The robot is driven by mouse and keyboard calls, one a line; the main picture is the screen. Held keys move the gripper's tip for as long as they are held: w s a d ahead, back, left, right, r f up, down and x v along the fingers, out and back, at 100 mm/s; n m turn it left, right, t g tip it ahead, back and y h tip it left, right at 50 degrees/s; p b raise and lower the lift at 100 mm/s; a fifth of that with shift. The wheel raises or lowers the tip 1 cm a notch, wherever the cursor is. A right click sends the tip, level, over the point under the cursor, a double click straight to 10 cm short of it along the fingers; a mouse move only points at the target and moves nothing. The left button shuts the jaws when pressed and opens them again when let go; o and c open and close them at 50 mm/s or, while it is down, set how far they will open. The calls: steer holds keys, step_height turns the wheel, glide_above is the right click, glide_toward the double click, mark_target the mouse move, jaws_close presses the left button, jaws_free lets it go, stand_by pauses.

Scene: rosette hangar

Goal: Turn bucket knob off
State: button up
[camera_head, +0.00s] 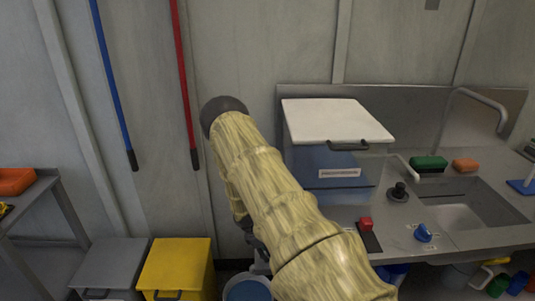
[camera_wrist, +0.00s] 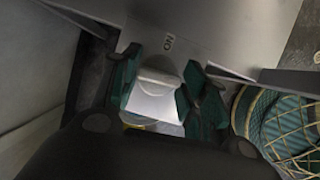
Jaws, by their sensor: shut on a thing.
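In the wrist view a pale grey knob (camera_wrist: 155,95) sits between the dark green fingers of my gripper (camera_wrist: 160,98). The fingers are shut on it from both sides. It sits by a grey panel (camera_wrist: 215,30) with a dark "ON" label, seen sideways, just above it. In the head view my arm hides the knob and most of my gripper. A blue bucket (camera_head: 246,290) shows in part at the bottom, beside my arm.
A steel counter (camera_head: 470,238) at right holds a white-lidded box (camera_head: 335,118), a red switch (camera_head: 366,224), a blue knob (camera_head: 423,233) and a sink (camera_head: 450,212). Grey (camera_head: 110,262) and yellow (camera_head: 178,262) bins stand at lower left. A patterned round thing (camera_wrist: 285,125) is close at right in the wrist view.

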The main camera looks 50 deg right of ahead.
steer(key=shift+m, duration=0.5)
steer(key=shift+w, duration=0.1)
steer(key=o, duration=1)
steer(key=v, duration=1.2)
steer(key=shift+w+d, duration=0.15)
steer(key=shift+d, duration=0.05)
steer(key=shift+f, duration=0.1)
